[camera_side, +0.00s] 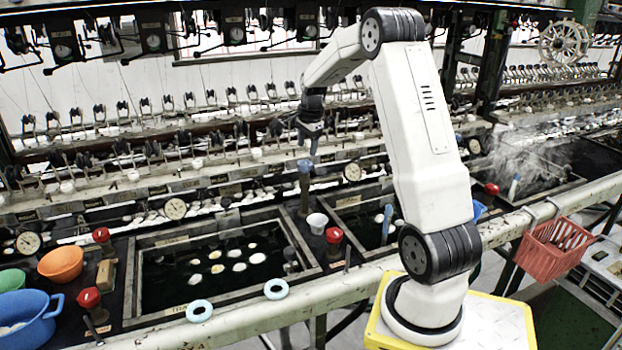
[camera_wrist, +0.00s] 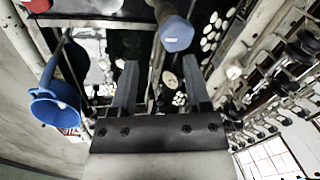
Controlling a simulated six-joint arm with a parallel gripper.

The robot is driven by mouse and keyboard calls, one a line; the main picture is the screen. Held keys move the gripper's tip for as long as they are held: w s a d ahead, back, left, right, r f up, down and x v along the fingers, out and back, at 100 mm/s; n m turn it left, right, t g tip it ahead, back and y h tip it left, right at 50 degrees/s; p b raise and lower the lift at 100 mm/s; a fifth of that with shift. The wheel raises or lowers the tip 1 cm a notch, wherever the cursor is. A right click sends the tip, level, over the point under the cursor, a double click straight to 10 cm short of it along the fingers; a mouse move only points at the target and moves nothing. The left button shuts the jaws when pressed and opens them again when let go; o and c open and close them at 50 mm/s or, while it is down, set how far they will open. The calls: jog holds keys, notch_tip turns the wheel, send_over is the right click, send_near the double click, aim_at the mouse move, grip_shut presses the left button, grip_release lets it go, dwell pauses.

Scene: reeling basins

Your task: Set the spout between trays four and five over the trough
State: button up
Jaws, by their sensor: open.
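A spout with a dark upright pipe and a blue top (camera_side: 305,166) stands on the strip between two dark basins. In the wrist view, a blue-ended pipe (camera_wrist: 177,36) that looks like this spout lies just beyond my fingertips, not between them. My gripper (camera_side: 309,143) points down just above the spout, open and empty; its two fingers also show apart in the wrist view (camera_wrist: 160,66). The left basin (camera_side: 134,280) holds dark water with pale cocoons. The right basin (camera_side: 375,195) is partly hidden by my arm. I cannot make out tray numbers or tell which part is the trough.
A white cup (camera_side: 317,222) and a red knob (camera_side: 334,235) stand on the strip near the spout. Orange (camera_side: 61,263) and blue (camera_side: 25,312) bowls are at left. A red basket (camera_side: 553,248) hangs at right. Reeling frames line the back. A blue funnel (camera_wrist: 55,102) shows in the wrist view.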

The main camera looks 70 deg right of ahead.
jog(key=s+d+f+m, duration=0.1)
jog(key=s+d+m, duration=0.25)
jog(key=d, duration=0.35)
send_near(322, 179)
jog(key=shift+w+d+f, duration=0.1)
jog(key=shift+d+f, duration=0.05)
jog(key=shift+f, duration=0.4)
jog(key=shift+w+d+f, duration=0.2)
jog(key=shift+f, duration=1.05)
jog(key=shift+w+d+f, duration=0.15)
jog(key=shift+f, duration=1.15)
jog(key=shift+w+d+f, duration=0.2)
jog(key=shift+f, duration=1.05)
grip_shut()
